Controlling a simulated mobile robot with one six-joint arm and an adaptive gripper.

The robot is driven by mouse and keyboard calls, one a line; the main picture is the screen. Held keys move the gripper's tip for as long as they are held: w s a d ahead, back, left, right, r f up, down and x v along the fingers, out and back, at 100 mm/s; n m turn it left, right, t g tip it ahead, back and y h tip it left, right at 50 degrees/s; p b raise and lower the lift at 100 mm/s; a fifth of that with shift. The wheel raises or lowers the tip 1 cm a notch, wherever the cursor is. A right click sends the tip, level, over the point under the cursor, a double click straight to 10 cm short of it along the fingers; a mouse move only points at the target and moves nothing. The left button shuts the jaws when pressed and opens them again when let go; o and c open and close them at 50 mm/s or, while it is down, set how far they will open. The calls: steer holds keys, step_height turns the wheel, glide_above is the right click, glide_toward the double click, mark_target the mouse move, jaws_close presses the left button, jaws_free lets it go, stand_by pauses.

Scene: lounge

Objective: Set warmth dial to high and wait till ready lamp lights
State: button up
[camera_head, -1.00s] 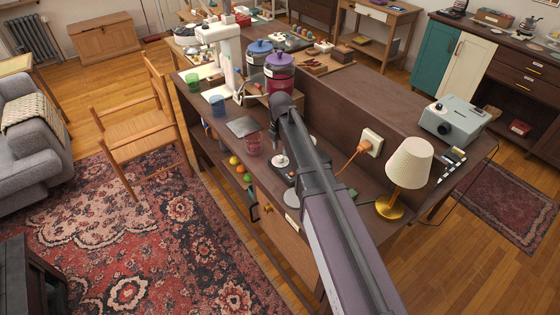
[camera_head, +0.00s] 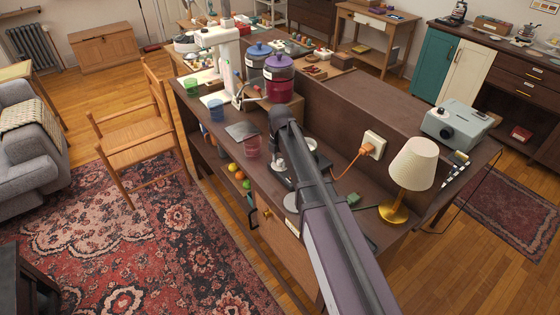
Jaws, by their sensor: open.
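My dark arm (camera_head: 335,225) reaches across the brown workbench and bends down at its far end. My gripper cannot be made out; the arm hides the area below that bend. A dark, low appliance (camera_head: 281,184) shows partly beside and behind the arm, with a small white part (camera_head: 279,163) at its left. An orange cord with a plug runs from behind the arm to a white socket box (camera_head: 374,144). I cannot make out a warmth dial or a ready lamp; this appliance may carry them, but I cannot tell.
A pink glass (camera_head: 251,147), a grey plate and two lidded jars (camera_head: 279,80) stand left of and beyond the arm. A lamp (camera_head: 412,170) and a projector (camera_head: 458,124) stand to the right. A raised ledge (camera_head: 345,100) runs along the bench. A chair (camera_head: 135,140) stands left.

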jaws_close()
